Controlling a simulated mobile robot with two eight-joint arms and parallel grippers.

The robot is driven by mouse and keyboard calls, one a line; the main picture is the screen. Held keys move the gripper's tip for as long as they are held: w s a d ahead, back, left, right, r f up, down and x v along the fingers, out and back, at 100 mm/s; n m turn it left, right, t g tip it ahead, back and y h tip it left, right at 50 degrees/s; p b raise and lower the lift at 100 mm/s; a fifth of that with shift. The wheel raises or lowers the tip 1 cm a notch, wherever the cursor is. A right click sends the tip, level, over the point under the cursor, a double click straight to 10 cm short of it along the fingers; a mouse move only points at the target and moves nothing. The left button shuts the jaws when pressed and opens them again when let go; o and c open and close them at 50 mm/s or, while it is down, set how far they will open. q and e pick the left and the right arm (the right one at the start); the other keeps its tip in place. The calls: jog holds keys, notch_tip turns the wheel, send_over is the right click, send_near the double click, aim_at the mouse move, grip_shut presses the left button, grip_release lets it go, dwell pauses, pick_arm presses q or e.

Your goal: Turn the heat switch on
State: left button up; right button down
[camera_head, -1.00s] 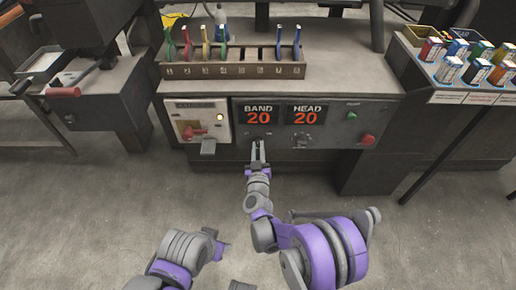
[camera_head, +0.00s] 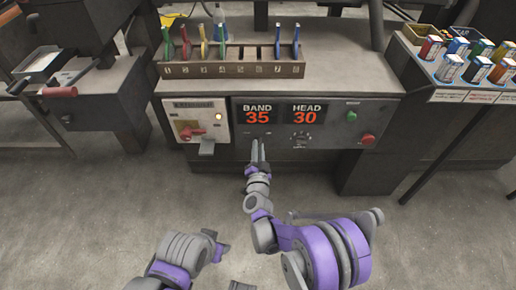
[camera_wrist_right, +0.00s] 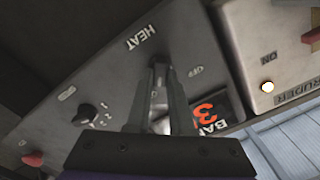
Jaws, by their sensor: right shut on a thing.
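The heat switch sits on the front panel of the grey control box, just below the red BAND display (camera_head: 257,115). My right gripper (camera_head: 258,142) reaches up to it from below. In the right wrist view, my right gripper (camera_wrist_right: 161,70) is shut on the switch between the HEAT label (camera_wrist_right: 141,38) and the OFF label (camera_wrist_right: 196,71). The fingers hide most of the switch, so I cannot read its position. The displays read BAND 35 and HEAD 30.
A black dial (camera_head: 301,139), a green button (camera_head: 351,115) and a red button (camera_head: 367,138) are on the same panel. At its left is a cream panel (camera_head: 196,108) with a red switch and lit lamp. A slotted wooden rack (camera_head: 232,69) stands above. Open floor lies in front.

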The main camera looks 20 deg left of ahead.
jog(key=shift+m, duration=0.6)
jog(key=c, duration=0.8)
grip_release()
jog(key=shift+s, duration=0.15)
jog(key=p+v, duration=0.1)
jog(key=v, duration=0.9)
jog(key=shift+s, duration=0.25)
jog(key=shift+d, duration=0.1)
